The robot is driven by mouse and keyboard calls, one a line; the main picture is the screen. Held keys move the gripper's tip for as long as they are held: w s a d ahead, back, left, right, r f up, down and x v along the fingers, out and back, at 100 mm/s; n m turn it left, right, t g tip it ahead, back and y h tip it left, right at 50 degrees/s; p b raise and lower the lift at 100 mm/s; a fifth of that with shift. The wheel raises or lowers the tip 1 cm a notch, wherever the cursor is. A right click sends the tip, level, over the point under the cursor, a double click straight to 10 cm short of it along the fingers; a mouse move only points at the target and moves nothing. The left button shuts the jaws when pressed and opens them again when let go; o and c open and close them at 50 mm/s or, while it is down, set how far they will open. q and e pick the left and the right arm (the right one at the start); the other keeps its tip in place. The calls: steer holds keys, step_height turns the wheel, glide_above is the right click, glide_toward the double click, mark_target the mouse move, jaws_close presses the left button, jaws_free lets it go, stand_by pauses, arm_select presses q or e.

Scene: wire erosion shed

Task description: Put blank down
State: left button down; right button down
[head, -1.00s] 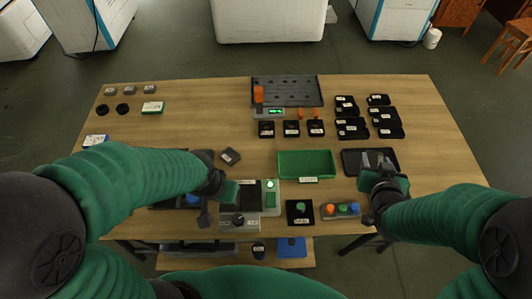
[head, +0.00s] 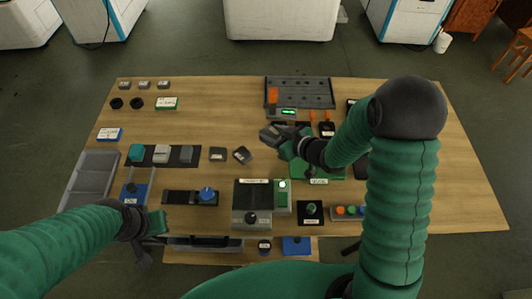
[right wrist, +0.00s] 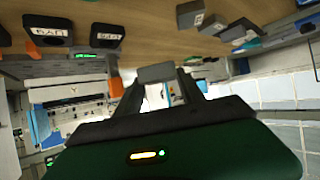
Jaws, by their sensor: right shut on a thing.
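My right gripper (head: 284,136) is shut on a grey blank (head: 270,135) above the middle of the table, left of the green tray (head: 338,179). In the right wrist view the blank (right wrist: 156,73) sits between the fingertips. The right arm hides part of the tray. Two other grey blanks (head: 217,153) (head: 242,155) lie on bare wood to the left of the held one. My left gripper (head: 152,236) hangs at the front left edge of the table; its fingers are too dark to read.
A machine with a green-lit panel (head: 252,212) stands at the front middle. A black strip with blocks (head: 185,154) and a grey bin (head: 88,185) are on the left. A dark pallet (head: 300,88) is at the back. Bare wood lies at centre left.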

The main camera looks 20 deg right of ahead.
mark_target(273, 158)
steer(key=shift+d+f, duration=0.1)
steer(key=shift+f, duration=0.1)
steer(key=shift+n+y, duration=0.3)
step_height(273, 158, down, 10)
steer(key=shift+s+r+b, duration=0.1)
steer(key=shift+b, duration=0.8)
steer(key=shift+d+f, duration=0.1)
steer(key=shift+f, duration=0.15)
steer(key=c, duration=1)
jaws_free()
steer(key=shift+o, duration=1.4)
